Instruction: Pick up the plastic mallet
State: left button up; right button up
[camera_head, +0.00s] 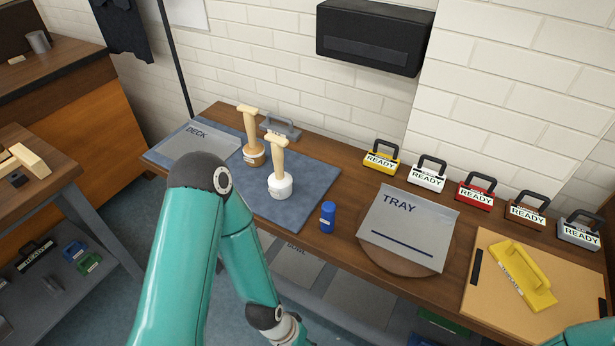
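Two mallet-like tools stand upright on the blue mat (312,178), heads down and pale wooden handles up, each with a crosspiece on top. The front one has a white head (280,187) that looks like plastic. The one behind it to the left has a tan, wood-coloured head (254,156). Nothing touches the white-headed mallet. My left arm rises in front of the mat and bends down to the bottom edge; its gripper is out of frame. Only a bit of my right arm shows at the bottom right corner, its gripper out of frame.
A blue bottle-like object (327,216) stands right of the mat. A grey tray sheet (408,232) lies on a round board. Several coloured READY blocks (427,178) line the back. A yellow tool (523,275) lies on a tan board. A grey handled block (281,128) stands behind the mallets.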

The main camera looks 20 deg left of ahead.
aim_at(279, 182)
jog(key=u, duration=0.1)
jog(key=i, duration=0.2)
jog(key=z, duration=2.45)
jog(key=k, duration=2.2)
jog(key=u, duration=1.15)
jog(key=i, duration=1)
jog(key=z, duration=0.05)
